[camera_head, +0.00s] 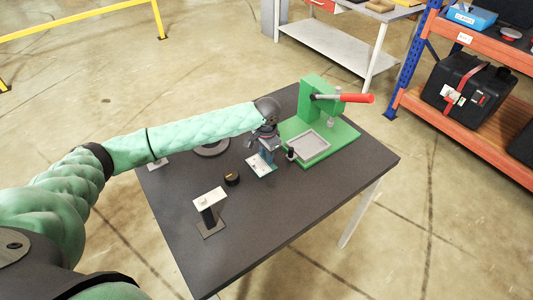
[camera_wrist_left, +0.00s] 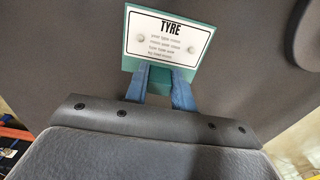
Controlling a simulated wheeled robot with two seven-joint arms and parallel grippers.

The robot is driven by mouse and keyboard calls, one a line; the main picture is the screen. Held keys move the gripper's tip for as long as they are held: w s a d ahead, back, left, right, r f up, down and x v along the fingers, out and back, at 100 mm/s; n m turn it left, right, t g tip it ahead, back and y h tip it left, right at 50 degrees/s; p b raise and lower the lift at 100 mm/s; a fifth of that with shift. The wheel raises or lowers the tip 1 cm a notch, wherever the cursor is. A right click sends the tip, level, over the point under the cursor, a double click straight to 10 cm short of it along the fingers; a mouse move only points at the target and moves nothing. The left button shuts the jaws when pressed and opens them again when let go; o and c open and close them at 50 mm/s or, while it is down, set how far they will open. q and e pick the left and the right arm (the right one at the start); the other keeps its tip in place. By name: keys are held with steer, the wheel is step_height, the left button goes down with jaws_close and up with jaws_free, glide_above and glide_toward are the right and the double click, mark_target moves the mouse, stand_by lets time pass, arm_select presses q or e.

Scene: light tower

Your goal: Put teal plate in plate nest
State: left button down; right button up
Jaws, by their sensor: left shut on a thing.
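The teal plate (camera_wrist_left: 169,42) carries a white label reading "TYRE" with two round studs. My right gripper is not in view.
The green press (camera_head: 318,98) has a red-handled lever (camera_head: 345,98) over its base. A small black post (camera_head: 291,155) stands between plate and recess. A black round piece (camera_head: 232,179), a white-topped stand (camera_head: 210,198) and a dark ring (camera_head: 212,149) are on the table (camera_head: 275,215). The front right of the table is clear.

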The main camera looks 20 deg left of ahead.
arm_select(q)
steer(key=c, duration=1.2)
jaws_free()
steer(key=shift+f, duration=0.1)
steer(key=shift+o, duration=0.2)
